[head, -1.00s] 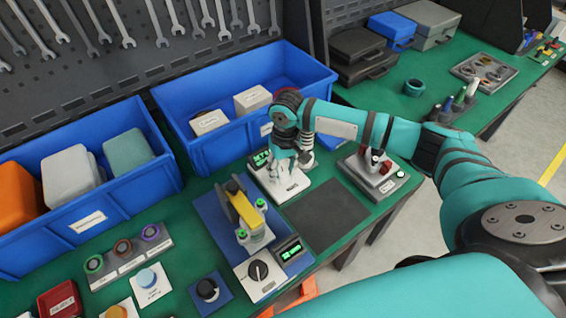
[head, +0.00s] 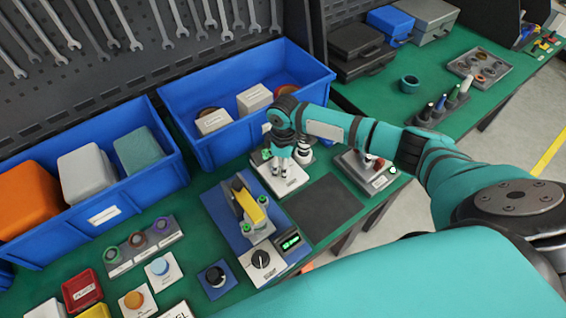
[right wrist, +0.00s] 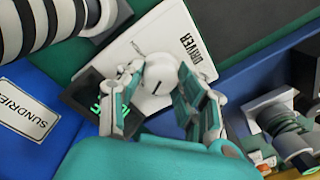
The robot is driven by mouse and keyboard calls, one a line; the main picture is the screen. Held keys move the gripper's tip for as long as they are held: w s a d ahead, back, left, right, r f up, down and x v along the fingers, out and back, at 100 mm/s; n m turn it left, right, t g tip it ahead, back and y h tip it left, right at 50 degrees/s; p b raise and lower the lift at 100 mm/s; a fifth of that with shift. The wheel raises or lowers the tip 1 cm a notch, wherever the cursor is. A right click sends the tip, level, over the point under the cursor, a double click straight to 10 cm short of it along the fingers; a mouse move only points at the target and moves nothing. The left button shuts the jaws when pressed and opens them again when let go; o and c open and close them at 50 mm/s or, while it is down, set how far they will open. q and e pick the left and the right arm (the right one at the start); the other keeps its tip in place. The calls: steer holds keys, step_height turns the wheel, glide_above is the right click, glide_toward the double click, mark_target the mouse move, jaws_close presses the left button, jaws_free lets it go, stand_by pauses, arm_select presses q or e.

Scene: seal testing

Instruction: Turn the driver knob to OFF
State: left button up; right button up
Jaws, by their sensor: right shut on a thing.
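The driver panel is a white plate (right wrist: 188,32) marked DRIVER, with a pale round knob (right wrist: 160,75) that has a short dark mark on its face. My right gripper (right wrist: 158,88) is shut on the knob, one finger on each side. A dark display (right wrist: 88,92) with green characters sits beside the knob, partly hidden by a finger. In the head view my right gripper (head: 282,172) points down over the driver panel (head: 290,185) and hides its knob. My left gripper is not in view.
A blue bin (head: 185,125) stands behind the panel. A blue-based fixture with a yellow clamp (head: 252,202) is at its left front. A dark mat (head: 325,207) lies in front, and a grey box with a red button (head: 368,170) stands to the right.

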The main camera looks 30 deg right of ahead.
steer(key=shift+n, duration=1.1)
steer(key=shift+w, duration=0.1)
steer(key=o, duration=1.2)
steer(key=shift+c, duration=0.2)
step_height(320, 180, up, 12)
steer(key=shift+w, duration=0.2)
steer(key=shift+d, duration=0.1)
